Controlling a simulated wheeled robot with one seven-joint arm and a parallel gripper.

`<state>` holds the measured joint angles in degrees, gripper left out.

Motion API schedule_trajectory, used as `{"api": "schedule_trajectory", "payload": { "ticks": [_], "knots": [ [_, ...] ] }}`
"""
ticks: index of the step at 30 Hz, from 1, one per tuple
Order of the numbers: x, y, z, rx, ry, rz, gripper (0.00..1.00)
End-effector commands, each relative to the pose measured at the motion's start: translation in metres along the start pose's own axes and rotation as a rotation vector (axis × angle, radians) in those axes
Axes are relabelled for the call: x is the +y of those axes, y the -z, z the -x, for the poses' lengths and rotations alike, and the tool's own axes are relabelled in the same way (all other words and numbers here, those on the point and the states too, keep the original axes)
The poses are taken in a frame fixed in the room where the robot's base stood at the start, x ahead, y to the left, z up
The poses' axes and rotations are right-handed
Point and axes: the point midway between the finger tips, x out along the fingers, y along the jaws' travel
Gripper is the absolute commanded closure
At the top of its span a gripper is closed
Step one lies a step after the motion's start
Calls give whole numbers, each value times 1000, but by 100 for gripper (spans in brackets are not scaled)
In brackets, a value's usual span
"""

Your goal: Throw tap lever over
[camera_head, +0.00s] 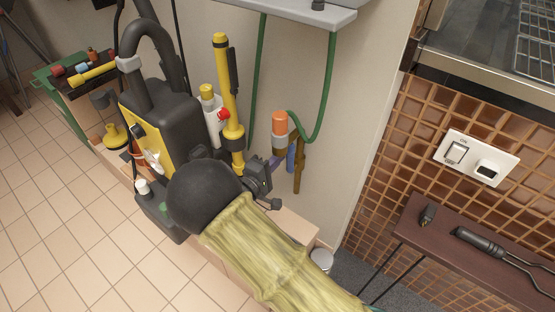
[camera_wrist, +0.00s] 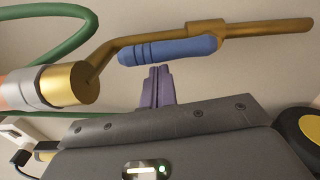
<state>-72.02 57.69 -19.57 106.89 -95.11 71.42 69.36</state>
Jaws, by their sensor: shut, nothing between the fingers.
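The tap is a brass pipe (camera_head: 299,178) on the pale wall, under an orange and grey hose fitting (camera_head: 279,125). Its lever has a blue grip (camera_head: 291,158). In the wrist view, the brass pipe (camera_wrist: 265,27) runs across the top, and the blue lever (camera_wrist: 168,50) lies along it, just below it in the picture. My gripper (camera_head: 278,160) has purple fingers, shut and empty, beside the lever. In the wrist view, the fingertips (camera_wrist: 158,70) sit just under the lever's middle; I cannot tell whether they touch it. My arm hides part of the area below in the head view.
A green hose (camera_head: 331,85) loops down to the fitting. A black and yellow vacuum cleaner (camera_head: 170,115) and a yellow tube (camera_head: 225,90) stand left of the tap. A dark shelf (camera_head: 450,275) with tools juts out at right, below a wall switch (camera_head: 477,158). Tiled floor is open at lower left.

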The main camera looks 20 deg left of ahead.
Motion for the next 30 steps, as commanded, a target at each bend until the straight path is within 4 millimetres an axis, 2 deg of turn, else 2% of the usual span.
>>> {"api": "schedule_trajectory", "payload": {
  "ticks": [5,11,12,22,27,30],
  "knots": [
    [0,11,2,-3,0,-2,100],
    [0,37,5,-11,1,-3,100],
    [4,35,17,-9,2,1,100],
    [4,35,82,-8,1,1,100],
    [3,35,102,-10,2,1,100],
    [2,34,105,-12,2,1,100]
  ]
}}
